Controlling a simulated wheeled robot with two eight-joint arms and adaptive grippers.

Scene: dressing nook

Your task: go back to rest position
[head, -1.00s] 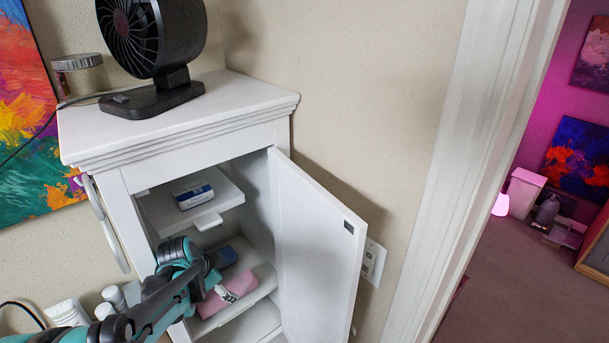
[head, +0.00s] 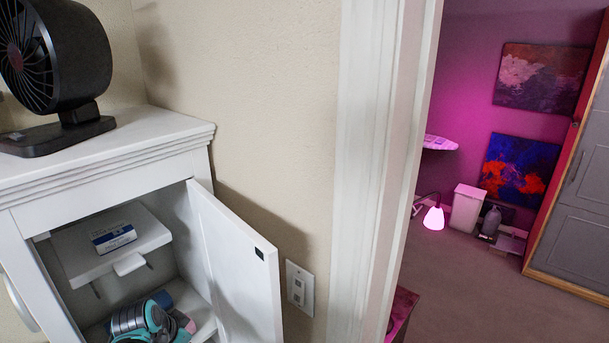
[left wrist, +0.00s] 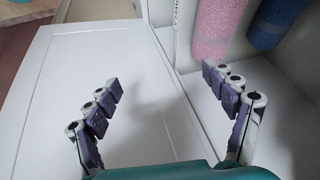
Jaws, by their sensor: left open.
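My left gripper is open and empty in the left wrist view (left wrist: 162,85), with its two dark-padded fingers spread apart. White panels, likely the cabinet's door and inside, lie behind them. A pink roll (left wrist: 218,28) and a blue roll (left wrist: 278,22) are beyond the right finger, apart from it. In the head view, the teal and grey end of my left arm is low in the opening of the white cabinet (head: 110,160); its fingers cannot be made out there. The cabinet door (head: 236,262) stands open to the right. My right gripper is in neither view.
A black fan (head: 62,60) stands on the cabinet top. A small blue-and-white box (head: 114,238) sits on the white inner shelf (head: 150,240). A doorway frame (head: 372,150) is to the right, with open carpet and a glowing pink lamp (head: 434,217) beyond.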

